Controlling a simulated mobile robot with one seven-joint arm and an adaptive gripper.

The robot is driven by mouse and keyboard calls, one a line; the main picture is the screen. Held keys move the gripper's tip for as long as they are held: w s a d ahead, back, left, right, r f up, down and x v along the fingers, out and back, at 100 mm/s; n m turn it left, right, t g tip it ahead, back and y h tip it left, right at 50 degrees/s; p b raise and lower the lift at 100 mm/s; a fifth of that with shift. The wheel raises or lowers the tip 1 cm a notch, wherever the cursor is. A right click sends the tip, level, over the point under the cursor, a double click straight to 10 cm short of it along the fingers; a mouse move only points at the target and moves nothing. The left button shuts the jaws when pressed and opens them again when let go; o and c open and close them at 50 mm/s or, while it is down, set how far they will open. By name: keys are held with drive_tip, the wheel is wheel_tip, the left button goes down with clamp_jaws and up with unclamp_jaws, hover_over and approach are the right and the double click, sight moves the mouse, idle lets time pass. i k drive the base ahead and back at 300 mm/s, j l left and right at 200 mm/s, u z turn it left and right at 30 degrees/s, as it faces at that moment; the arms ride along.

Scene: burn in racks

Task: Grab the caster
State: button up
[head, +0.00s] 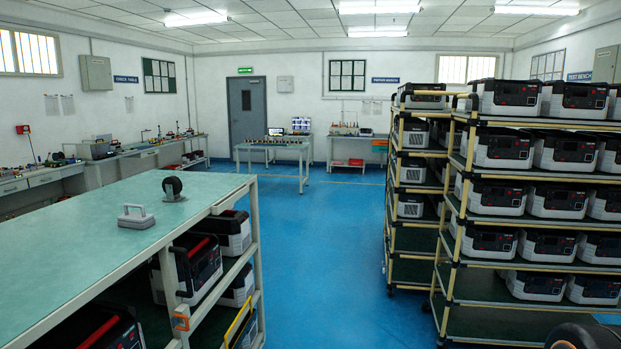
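The caster (173,188) is on the green top of the bench (75,240) at the left, near its far right corner. It has a dark round wheel and a grey metal plate under it. The wheel stands up from the plate, and nothing is touching it. My gripper is not recognisable in the head view. A dark rounded part cut off at the bottom right edge may be part of my arm.
A light grey handle-like part (136,217) lies on the bench near the caster. Black and white units sit on shelves below. Racks (455,225) full of similar units stand at the right. The blue floor (325,270) between bench and racks is clear.

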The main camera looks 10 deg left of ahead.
sight(172, 185)
drive_tip(key=i+l, duration=0.15)
drive_tip(key=i, duration=0.4)
drive_tip(key=i+l+u, duration=0.1)
drive_tip(key=i, duration=0.45)
drive_tip(key=i+u, duration=0.9)
drive_tip(key=k, duration=0.05)
